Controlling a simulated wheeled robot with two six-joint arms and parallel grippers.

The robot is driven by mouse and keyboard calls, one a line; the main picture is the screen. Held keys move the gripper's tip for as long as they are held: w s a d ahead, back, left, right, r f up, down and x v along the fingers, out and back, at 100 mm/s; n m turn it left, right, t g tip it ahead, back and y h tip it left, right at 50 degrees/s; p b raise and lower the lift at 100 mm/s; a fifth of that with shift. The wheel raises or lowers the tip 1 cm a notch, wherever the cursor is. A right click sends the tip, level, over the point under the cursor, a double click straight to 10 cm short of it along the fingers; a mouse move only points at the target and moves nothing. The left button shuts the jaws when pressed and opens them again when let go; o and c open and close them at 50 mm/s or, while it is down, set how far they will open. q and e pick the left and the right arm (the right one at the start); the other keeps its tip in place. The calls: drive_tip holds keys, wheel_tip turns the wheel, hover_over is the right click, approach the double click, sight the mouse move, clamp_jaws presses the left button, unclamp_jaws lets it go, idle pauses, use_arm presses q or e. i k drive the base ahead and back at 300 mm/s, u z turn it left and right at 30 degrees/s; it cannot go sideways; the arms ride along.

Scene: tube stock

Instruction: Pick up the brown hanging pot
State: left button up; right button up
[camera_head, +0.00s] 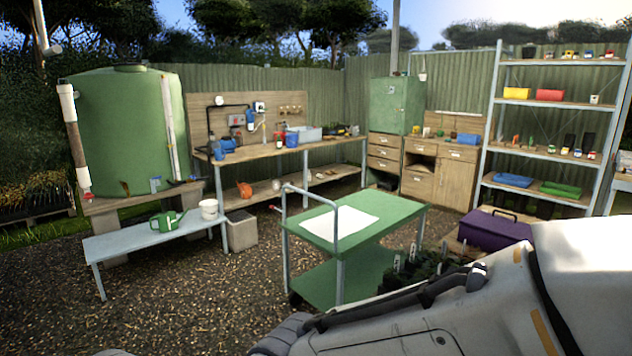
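I cannot make out a brown hanging pot for certain. A small orange-brown vessel (245,190) sits on the lower shelf of the long workbench (300,147) at the back; it is too small to tell if it is a hanging pot. A small pale thing (422,76) hangs by the back fence, right of the green cabinet (396,105); its kind is unclear. Neither gripper is in view. A pale grey link of my own arm fills the lower right and hides the ground there.
A green cart (400,222) with a white sheet stands in the middle, dark plants beside it. A low bench (130,243) with a green watering can (167,221) and white bucket (209,208) stands left. Shelving (560,103) and a purple toolbox (493,230) stand right. Gravel at front left is clear.

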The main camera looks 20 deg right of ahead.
sight(453, 136)
drive_tip(key=i, duration=7.3)
drive_tip(key=z, duration=2.35)
drive_tip(key=i, duration=4.5)
